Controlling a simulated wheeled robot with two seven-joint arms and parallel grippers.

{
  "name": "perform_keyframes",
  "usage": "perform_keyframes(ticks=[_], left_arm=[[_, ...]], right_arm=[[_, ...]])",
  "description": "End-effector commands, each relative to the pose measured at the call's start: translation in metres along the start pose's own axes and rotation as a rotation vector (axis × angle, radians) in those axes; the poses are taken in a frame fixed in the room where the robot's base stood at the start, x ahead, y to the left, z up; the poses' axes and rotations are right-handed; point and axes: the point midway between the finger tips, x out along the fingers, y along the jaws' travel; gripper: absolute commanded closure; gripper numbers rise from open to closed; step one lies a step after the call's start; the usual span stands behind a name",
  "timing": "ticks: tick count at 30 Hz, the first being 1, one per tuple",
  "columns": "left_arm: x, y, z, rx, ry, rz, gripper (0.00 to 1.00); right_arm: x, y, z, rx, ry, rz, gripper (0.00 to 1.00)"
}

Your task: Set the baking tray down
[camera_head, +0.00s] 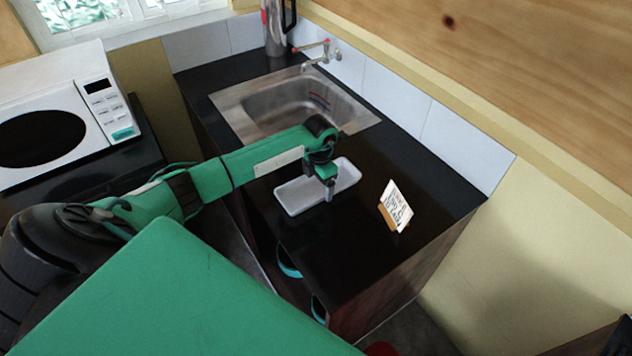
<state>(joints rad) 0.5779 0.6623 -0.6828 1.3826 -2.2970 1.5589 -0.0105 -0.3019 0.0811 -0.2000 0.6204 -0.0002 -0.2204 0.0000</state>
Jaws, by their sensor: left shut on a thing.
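The baking tray (299,201) is a small white rectangular tray with a low rim. It is at the black counter (340,265), in front of the sink; I cannot tell whether it rests flat on the counter or is held just above it. My left gripper (329,194) points down over the tray's middle and front edge, shut on the tray. The fingertips are small and hide part of the tray's rim. My right gripper is not in view.
A metal sink (290,105) with a tap (318,56) lies behind the tray. A small sign on a stand (396,207) is to the tray's right. A white microwave (50,115) stands at the left. The front right of the counter is clear.

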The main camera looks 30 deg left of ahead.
Motion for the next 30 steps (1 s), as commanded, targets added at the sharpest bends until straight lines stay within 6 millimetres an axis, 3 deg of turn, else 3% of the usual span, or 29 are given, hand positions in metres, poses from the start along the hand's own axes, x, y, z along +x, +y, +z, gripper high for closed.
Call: perform_keyframes(ticks=[4,5,7,17,19,30], left_arm=[[0.005,0.000,-0.001,0.000,-0.001,0.001,0.56],[0.004,0.000,-0.001,0.000,-0.001,0.001,0.13],[0.003,0.000,-0.001,0.000,-0.001,0.000,0.00],[-0.002,0.000,0.000,0.000,0.000,-0.001,0.00],[-0.006,0.001,0.001,0.000,-0.004,0.002,0.00],[-0.084,0.001,0.000,0.001,-0.005,0.004,0.00]], right_arm=[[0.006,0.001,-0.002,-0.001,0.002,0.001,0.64],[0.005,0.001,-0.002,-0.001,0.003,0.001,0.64],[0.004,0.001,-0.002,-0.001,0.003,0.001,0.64],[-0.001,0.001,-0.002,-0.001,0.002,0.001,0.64],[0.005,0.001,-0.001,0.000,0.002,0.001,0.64],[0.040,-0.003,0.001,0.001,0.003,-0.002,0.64]])
